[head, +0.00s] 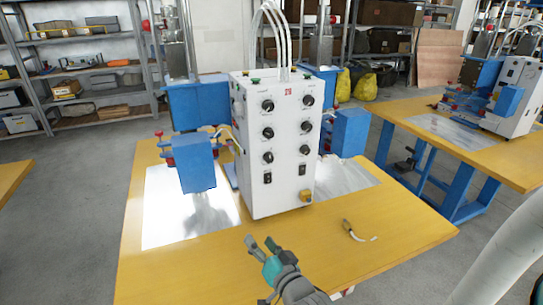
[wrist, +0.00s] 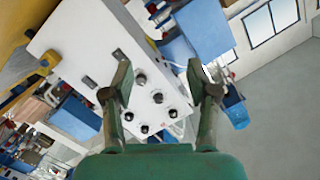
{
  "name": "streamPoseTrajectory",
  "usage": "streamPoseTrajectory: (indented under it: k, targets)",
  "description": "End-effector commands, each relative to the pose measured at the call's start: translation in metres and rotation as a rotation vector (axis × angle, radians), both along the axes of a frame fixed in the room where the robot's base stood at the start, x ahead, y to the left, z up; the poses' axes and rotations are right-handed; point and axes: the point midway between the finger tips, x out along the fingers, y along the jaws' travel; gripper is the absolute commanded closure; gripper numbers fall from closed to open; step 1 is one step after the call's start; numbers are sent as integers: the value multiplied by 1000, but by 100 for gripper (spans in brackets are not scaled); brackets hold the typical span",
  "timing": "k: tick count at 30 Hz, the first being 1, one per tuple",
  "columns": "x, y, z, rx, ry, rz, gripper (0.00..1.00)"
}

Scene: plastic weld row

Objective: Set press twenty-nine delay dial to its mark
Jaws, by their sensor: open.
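The press control box (head: 262,150) is white, with a red "29" near its top, and stands upright on a yellow table. Its front has several black dials in two columns, such as the upper right dial (head: 309,100) and the lower left dial (head: 268,157). Their labels and marks are too small to read, so I cannot tell which is the delay dial. My gripper (head: 261,241) is open and empty, low in front of the box and apart from it.
Blue press heads (head: 194,160) flank the box over shiny metal plates (head: 165,215). Two black switches (head: 267,178) and a yellow-orange knob (head: 305,196) sit low on the face. A loose cable piece (head: 355,233) lies on the table at right. Another press (head: 515,95) stands on the right table.

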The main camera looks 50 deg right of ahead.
Motion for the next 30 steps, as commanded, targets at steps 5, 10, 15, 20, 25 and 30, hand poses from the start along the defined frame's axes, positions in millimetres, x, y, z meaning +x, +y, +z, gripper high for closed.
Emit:
streamPoseTrajectory:
  k: [5,10,15,20,25,30]
  targets:
    - [26,-51,48,51,-64,-52,41]
    - [41,-97,95,98,-114,-92,41]
    - [46,-136,142,134,-158,-126,41]
    - [46,-158,169,155,-180,-143,41]
    - [48,-166,178,165,-188,-149,41]
    - [63,-175,179,165,-188,-149,41]
